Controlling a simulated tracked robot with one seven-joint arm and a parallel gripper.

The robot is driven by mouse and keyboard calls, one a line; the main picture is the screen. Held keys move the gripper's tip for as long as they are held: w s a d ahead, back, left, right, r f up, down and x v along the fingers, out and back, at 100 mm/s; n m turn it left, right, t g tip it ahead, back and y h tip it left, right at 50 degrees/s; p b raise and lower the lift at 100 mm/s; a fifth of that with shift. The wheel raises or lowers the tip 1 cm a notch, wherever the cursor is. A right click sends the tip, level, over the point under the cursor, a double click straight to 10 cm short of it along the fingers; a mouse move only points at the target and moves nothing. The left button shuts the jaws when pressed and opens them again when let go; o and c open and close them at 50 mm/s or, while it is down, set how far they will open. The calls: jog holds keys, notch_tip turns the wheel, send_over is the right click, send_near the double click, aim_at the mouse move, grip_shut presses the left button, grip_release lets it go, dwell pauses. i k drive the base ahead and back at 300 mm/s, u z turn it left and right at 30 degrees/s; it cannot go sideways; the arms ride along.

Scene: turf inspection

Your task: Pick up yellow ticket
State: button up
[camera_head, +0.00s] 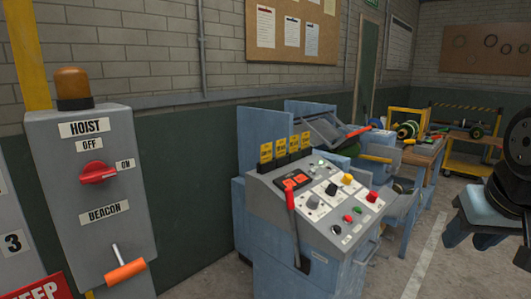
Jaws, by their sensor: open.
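Several yellow tickets with dark print stand upright in a row along the back edge of a grey sloped control console. The leftmost yellow ticket (266,152) is nearest, and the rightmost yellow ticket (305,139) is farthest along the row. Their print is too small to read. The grey control console (262,192) bears a red lever, an orange-red switch, and several knobs and buttons. My gripper cannot be made out in this view, so where it is relative to the tickets does not show.
A grey hoist box (130,215) with a red knob and orange-handled lever stands close at left. A blue cabinet (256,145) backs the console. A workbench (425,155) and yellow cart (465,158) stand farther back. A dark machine part (503,195) fills the right edge. Floor (440,262) is clear at lower right.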

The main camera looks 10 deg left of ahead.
aim_at(293, 140)
jog(key=u, duration=0.3)
jog(key=i, duration=1)
jog(key=z, duration=0.1)
